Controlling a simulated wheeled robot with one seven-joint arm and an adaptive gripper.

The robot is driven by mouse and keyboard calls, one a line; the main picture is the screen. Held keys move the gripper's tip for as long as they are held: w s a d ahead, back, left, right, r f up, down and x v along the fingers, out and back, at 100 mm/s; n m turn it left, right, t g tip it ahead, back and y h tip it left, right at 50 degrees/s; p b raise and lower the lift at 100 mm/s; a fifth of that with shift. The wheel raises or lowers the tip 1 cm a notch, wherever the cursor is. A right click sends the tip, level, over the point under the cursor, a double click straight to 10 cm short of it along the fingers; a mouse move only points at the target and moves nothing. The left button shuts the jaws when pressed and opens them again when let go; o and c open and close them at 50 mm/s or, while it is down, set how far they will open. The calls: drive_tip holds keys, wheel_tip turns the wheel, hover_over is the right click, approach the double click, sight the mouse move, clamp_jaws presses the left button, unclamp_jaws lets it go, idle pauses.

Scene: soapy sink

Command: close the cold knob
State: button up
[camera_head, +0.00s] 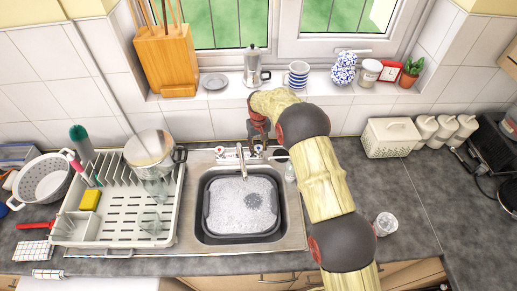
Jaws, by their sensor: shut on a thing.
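The tap (241,160) stands behind the sink, with its spout over the soapy basin. A knob with a red mark (220,151) is to the left of the spout. The cold knob (259,149) is to the right of the spout, mostly covered by my gripper. My gripper (258,139) reaches down from the window side, its fingers shut on the cold knob. The exact finger contact is small and partly hidden. A dark basin (203,221) full of white foam sits in the sink. I cannot tell whether water runs from the spout.
A dish rack (120,243) with a pot (148,147) and glasses stands left of the sink. A glass (385,223) stands right of my arm. A moka pot (253,66) and cups line the sill behind. The right counter is mostly clear.

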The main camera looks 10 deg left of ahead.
sight(258, 148)
idle(0.3)
drive_tip(key=o, duration=1.1)
drive_tip(key=shift+o, duration=0.3)
drive_tip(key=shift+r, duration=0.1)
wheel_tip(258, 148, up, 12)
